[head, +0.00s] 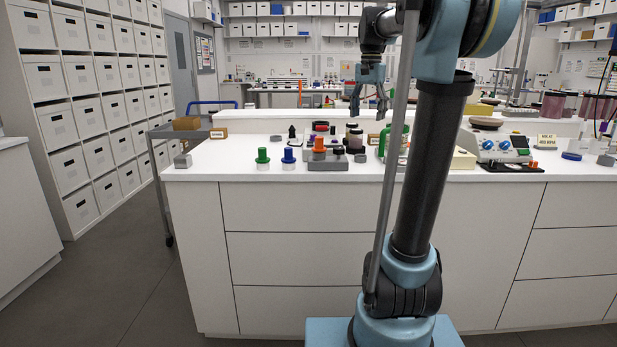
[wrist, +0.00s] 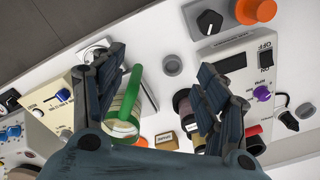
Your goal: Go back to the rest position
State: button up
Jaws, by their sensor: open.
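My gripper (head: 368,102) is raised above the white counter (head: 285,186) in the head view, fingers pointing down. In the wrist view my gripper (wrist: 162,68) has its fingers wide apart with nothing between the tips. A jar with a green band or handle (wrist: 128,105) shows beside the left finger, partly covered by it. Dark-lidded jars (head: 355,139) stand on the counter below the gripper in the head view. In the wrist view, jars (wrist: 183,103) are partly hidden behind the right finger. My arm covers part of the counter in the head view.
Green (head: 262,156) and blue (head: 288,156) knobbed pieces stand near the counter's front edge. A grey device with an orange knob (head: 319,143) is beside them. A device with blue knobs (head: 497,147) stands to the right. A cart (head: 160,135) adjoins the left end. Floor at left is clear.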

jog(key=s+f+n+t, duration=0.2)
jog(key=s+f+n, duration=0.5)
jog(key=s+f, duration=2.3)
notch_tip(320, 180, down, 4)
jog(key=shift+r+n, duration=0.1)
jog(key=shift+n, duration=0.2)
jog(key=shift+a, duration=0.1)
jog(key=shift+w+f, duration=0.2)
jog(key=shift+w, duration=0.25)
